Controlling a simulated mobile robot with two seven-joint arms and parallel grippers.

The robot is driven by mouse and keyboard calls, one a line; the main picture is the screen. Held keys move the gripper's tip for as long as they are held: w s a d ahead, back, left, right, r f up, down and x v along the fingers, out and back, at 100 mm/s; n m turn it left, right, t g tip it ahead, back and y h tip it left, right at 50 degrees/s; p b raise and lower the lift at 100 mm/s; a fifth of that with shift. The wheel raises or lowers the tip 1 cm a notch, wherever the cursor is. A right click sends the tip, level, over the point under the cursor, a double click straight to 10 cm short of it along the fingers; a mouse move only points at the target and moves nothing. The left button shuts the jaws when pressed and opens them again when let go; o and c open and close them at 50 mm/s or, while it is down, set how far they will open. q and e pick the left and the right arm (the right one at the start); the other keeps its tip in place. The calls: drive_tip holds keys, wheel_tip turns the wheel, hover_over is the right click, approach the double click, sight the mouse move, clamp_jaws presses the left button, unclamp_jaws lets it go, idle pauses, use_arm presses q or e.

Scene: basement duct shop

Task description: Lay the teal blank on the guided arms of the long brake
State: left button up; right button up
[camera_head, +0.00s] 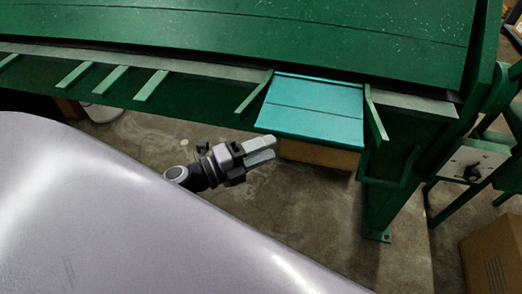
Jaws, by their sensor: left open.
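The teal blank (312,117) is a flat sheet with a dark line across it. It lies between two raised green guided arms (375,115) at the front edge of the long green brake (260,38). Its back edge is up against the brake's pale bed strip, and its front part juts out over the floor. My left gripper (268,148) is open, with its fingertips just below the blank's front left corner. No blank shows between its fingers. Whether a fingertip touches the blank I cannot tell. My right gripper is not in view.
Several bare green arms (110,80) stick out along the brake's front at the left. A cardboard box (318,156) shows under the blank, and another box (494,258) stands at the lower right. A control box (472,165) hangs at the right.

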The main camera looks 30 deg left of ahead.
use_arm(q)
drive_tip(key=s+f+n+g+y, duration=0.2)
drive_tip(key=s+f+n, duration=0.4)
drive_tip(key=n, duration=0.5)
drive_tip(key=s+d+f+n+g+y, duration=0.1)
drive_tip(key=s+f+n+y, duration=0.4)
drive_tip(key=f+n, duration=0.5)
drive_tip(key=shift+s+d+n+g+y, duration=0.25)
drive_tip(key=shift+s+n+g, duration=0.45)
drive_tip(key=shift+s, duration=0.5)
drive_tip(key=shift+r, duration=0.1)
wheel_tip(320, 180, up, 3)
drive_tip(key=p, duration=0.3)
drive_tip(key=shift+a+r, duration=0.1)
drive_tip(key=shift+r, duration=0.1)
drive_tip(key=shift+c, duration=0.3)
